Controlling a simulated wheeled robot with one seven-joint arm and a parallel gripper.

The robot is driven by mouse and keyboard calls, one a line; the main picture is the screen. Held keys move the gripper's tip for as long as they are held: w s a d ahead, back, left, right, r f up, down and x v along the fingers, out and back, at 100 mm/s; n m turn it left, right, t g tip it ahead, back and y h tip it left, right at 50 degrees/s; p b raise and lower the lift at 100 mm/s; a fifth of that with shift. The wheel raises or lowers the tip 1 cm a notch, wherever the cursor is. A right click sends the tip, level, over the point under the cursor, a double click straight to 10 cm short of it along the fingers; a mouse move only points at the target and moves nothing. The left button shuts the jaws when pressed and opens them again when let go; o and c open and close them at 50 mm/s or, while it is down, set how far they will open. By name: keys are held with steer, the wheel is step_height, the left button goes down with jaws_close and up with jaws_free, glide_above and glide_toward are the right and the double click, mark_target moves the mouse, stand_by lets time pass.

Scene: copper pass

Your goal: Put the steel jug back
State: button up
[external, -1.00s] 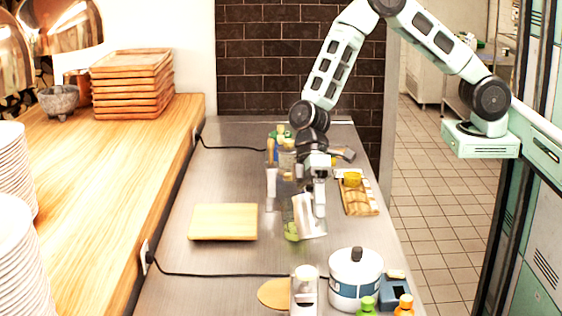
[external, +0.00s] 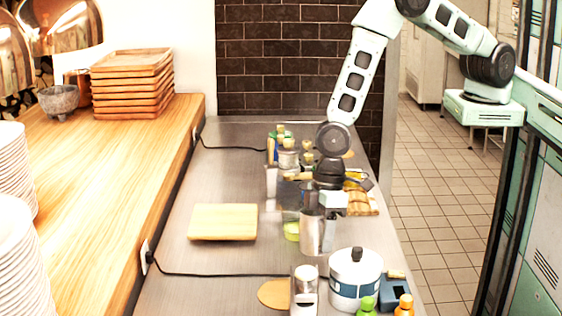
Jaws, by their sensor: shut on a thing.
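The steel jug (external: 311,233) is a plain metal cylinder at the middle of the counter in the external view, now close to upright. My gripper (external: 326,217) is shut on it, at its upper right side. The fingers are mostly hidden by the wrist and the jug. I cannot tell whether the jug's bottom touches the counter.
A green item (external: 291,231) is close left of the jug. A bottle group (external: 287,158) and a food tray (external: 362,204) are behind. A white pot (external: 356,280), a shaker (external: 304,291) and a round board (external: 274,294) are in front. Bare steel surrounds the cutting board (external: 222,222).

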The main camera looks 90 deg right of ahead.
steer(key=shift+s+a+r+h+p, duration=0.1)
steer(key=shift+a+r+h+p, duration=0.5)
steer(key=shift+p, duration=1)
steer(key=shift+d+t, duration=0.15)
steer(key=shift+t, duration=0.15)
